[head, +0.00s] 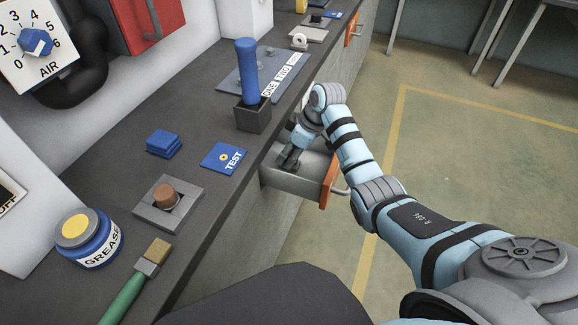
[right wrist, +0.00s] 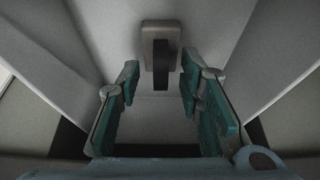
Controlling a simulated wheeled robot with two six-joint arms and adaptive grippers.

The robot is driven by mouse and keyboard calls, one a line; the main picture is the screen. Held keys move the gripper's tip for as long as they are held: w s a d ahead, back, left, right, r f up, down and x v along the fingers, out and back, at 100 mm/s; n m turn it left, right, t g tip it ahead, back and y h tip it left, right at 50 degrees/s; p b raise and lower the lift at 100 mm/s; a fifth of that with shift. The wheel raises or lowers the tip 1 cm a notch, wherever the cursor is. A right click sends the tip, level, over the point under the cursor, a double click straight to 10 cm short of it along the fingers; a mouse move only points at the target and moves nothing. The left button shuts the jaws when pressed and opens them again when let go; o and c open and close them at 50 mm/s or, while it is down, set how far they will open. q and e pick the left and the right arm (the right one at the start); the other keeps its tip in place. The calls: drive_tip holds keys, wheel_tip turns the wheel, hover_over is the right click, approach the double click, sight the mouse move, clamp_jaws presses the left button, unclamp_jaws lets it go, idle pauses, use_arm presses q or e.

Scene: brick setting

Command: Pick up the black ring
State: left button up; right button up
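An open drawer (head: 312,186) with an orange front and a grey handle sticks out from under the bench. My right gripper (head: 290,158) reaches down into it. In the right wrist view the right gripper (right wrist: 159,80) is open, with its two teal-padded fingers apart. A black upright strip (right wrist: 161,68), which looks like the black ring seen edge-on, stands in a small light grey holder (right wrist: 149,32) just beyond and between the fingertips. The fingers do not appear to touch it. In the head view the ring is hidden by the drawer and my gripper. My left gripper is in neither view.
Drawer walls (right wrist: 225,35) flank my right gripper closely.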

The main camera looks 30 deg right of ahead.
drive_tip(key=shift+f, duration=0.1)
drive_tip(key=shift+c, duration=0.4)
clamp_jaws()
